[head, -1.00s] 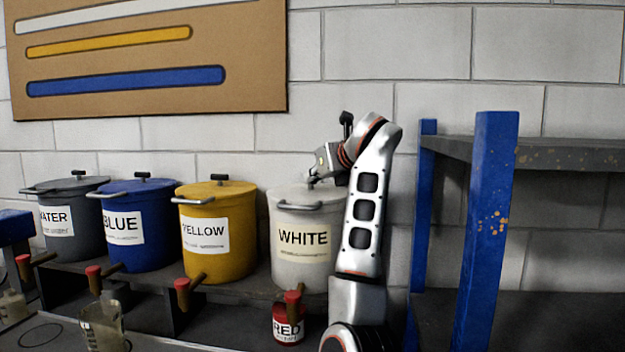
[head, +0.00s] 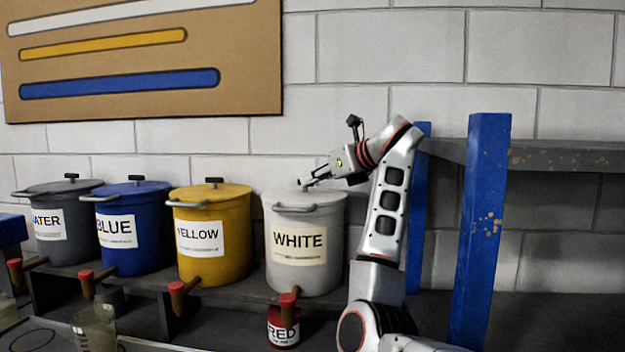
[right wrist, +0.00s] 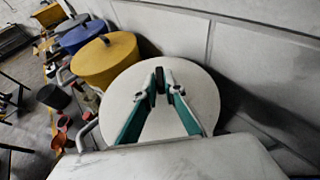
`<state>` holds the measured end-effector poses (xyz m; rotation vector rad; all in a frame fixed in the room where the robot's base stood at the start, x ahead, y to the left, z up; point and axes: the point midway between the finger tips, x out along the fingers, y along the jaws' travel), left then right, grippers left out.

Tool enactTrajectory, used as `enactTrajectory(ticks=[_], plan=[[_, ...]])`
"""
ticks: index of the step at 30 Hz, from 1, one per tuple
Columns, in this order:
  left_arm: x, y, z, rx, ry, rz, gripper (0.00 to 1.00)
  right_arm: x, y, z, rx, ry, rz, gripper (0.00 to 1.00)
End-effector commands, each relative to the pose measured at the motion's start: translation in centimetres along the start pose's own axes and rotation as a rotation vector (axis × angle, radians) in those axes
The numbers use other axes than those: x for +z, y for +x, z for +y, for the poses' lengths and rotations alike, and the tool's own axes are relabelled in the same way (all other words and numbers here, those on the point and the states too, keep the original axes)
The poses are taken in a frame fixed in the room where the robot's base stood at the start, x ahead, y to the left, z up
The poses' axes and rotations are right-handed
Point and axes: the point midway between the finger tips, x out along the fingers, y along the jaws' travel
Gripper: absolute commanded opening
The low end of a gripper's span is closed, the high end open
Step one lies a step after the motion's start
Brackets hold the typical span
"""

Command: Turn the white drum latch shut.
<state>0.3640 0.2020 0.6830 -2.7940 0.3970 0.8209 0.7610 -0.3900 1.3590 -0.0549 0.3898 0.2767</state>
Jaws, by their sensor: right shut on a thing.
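The white drum (head: 296,262) with a "WHITE" label stands at the right end of the drum row, its lid on. My right gripper (head: 305,185) reaches in from the right, low over the lid. In the right wrist view, the round white lid (right wrist: 197,88) fills the middle. The green-sided fingers of my right gripper (right wrist: 161,84) converge over it and are shut on the small dark latch (right wrist: 160,76) at the lid's middle. The fingers partly hide the latch, so its exact angle is hard to tell. My left gripper is in neither view.
Yellow (head: 212,245), blue (head: 130,240) and grey water (head: 60,230) drums stand to the left, each with a black latch on its lid. A blue post (head: 482,230) of a rack stands right of my arm. A block wall is close behind.

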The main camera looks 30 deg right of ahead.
Motion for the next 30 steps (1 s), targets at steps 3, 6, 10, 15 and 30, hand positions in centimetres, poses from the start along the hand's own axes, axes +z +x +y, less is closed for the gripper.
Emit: enactTrajectory(ticks=[3, 6, 10, 15, 30], plan=[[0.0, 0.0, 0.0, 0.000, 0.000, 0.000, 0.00, 0.1, -0.1, 0.0, -0.002, -0.001, -0.001, 0.15], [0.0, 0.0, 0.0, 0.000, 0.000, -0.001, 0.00, 0.1, 0.0, 0.0, -0.002, 0.000, -0.001, 0.26], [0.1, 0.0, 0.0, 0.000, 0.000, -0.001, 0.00, 0.0, 0.0, 0.0, -0.002, 0.000, 0.000, 0.26], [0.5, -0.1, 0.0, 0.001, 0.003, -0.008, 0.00, 0.1, -0.1, 0.0, -0.001, 0.000, 0.000, 0.26], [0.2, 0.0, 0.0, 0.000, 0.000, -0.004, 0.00, 7.2, -3.0, 0.0, -0.001, 0.000, -0.002, 0.26]])
